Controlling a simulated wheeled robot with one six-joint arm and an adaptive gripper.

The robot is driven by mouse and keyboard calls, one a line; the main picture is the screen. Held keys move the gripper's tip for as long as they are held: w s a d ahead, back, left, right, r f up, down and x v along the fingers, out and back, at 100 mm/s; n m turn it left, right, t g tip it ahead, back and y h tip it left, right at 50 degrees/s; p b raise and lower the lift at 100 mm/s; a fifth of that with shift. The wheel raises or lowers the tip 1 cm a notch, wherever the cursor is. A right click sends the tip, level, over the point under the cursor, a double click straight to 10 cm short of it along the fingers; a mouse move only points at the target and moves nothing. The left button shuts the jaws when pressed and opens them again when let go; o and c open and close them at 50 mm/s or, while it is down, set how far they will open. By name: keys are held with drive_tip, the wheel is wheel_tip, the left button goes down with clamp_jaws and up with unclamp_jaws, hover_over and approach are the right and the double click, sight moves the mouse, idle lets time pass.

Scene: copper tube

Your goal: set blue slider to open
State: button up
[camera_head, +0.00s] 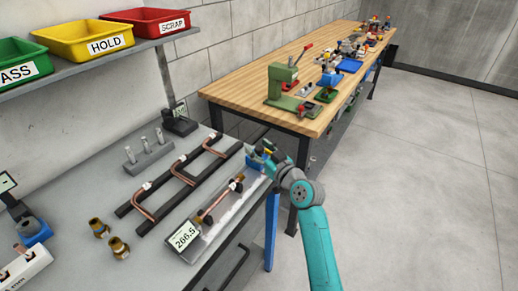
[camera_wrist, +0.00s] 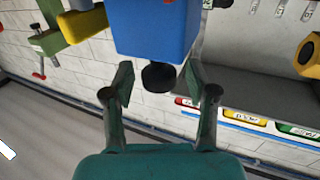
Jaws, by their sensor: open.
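A blue block (camera_wrist: 153,30), which I take for the blue slider, fills the top middle of the wrist view, close in front of my gripper. A black round knob (camera_wrist: 158,77) shows below it, between my fingers. My gripper (camera_wrist: 158,86) is open, with a finger on each side of the knob; I cannot tell whether either touches it. In the head view my gripper (camera_head: 264,156) is at the far end of the grey measuring fixture (camera_head: 188,249). There my gripper hides most of the blue part, so its position along its travel cannot be told.
A copper tube (camera_head: 222,198) lies on the fixture, beside a display reading 266.5 (camera_head: 184,238). A black rack (camera_head: 184,178) with bent copper tubes stands to the left. Brass fittings (camera_head: 118,247) stand in front. A wooden bench (camera_head: 300,65) with a green press (camera_head: 285,85) is behind.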

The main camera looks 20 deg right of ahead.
drive_tip(key=v, duration=1.2)
drive_tip(key=s+a+f+m+g+h, duration=0.1)
drive_tip(key=s+a+f+m+h, duration=0.1)
drive_tip(key=s+f, duration=0.75)
drive_tip(key=s+a+f+m+g+h, duration=0.1)
drive_tip(key=s+a+f+m+h, duration=0.15)
drive_tip(key=s+f, duration=0.65)
drive_tip(key=s+a+r+n, duration=0.1)
drive_tip(key=s+r, duration=0.3)
drive_tip(key=s, duration=1)
drive_tip(key=s+a+r, duration=0.2)
drive_tip(key=s+r, duration=0.2)
drive_tip(key=s, duration=1)
drive_tip(key=shift+a+n+g, duration=0.15)
drive_tip(key=shift+n+g, duration=0.15)
drive_tip(key=shift+n, duration=0.05)
